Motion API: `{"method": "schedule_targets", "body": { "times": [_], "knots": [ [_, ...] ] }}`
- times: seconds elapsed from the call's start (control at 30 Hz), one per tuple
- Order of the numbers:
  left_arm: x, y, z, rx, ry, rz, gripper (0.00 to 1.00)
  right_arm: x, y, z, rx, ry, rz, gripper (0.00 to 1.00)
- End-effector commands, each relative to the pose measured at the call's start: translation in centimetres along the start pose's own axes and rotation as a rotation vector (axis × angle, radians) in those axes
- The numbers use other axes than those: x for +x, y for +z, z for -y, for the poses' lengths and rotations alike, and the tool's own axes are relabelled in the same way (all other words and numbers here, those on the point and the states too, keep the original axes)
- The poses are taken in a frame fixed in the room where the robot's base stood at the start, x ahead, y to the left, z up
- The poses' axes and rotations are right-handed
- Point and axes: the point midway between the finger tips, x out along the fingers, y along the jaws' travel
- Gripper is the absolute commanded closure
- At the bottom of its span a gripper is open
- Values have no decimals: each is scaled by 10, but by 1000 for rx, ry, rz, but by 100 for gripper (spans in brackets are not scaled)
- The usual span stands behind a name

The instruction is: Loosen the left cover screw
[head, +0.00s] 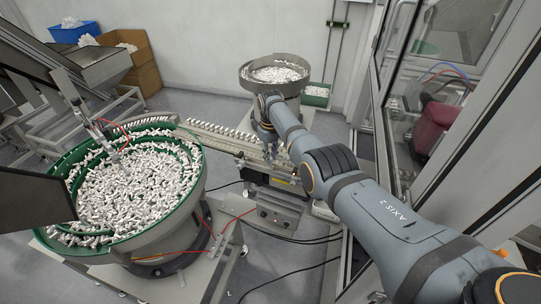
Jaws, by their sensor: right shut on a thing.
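My right arm reaches in from the lower right of the head view. Its gripper (271,152) is small and far off, pointing down at the far end of the feed track, in front of the rear round feeder. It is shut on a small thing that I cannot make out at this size. The left cover screw cannot be picked out; the gripper and wrist hide part of the track there. My left gripper is not in view.
A large green-rimmed bowl (58,250) full of white parts stands at left. A smaller metal bowl (246,82) stands behind the gripper. The feed track (215,133) runs between them. A glazed frame (378,130) is close on the right.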

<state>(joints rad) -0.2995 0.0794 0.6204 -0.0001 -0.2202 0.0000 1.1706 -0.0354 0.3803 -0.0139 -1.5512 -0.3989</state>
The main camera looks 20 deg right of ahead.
Motion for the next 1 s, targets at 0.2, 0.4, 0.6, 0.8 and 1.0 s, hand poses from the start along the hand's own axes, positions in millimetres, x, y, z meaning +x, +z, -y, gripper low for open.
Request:
{"method": "schedule_targets", "body": {
  "times": [0.2,0.4,0.6,0.8,1.0],
  "knots": [
    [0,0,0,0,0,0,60,0,0,0,-182,0,0,100],
    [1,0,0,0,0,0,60,0,0,-1,-314,0,0,100],
    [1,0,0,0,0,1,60,0,0,-1,-399,0,0,100],
    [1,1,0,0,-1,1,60,0,0,-1,-439,0,0,100],
    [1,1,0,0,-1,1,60,0,0,-1,-450,0,-1,100]
  ]
}}
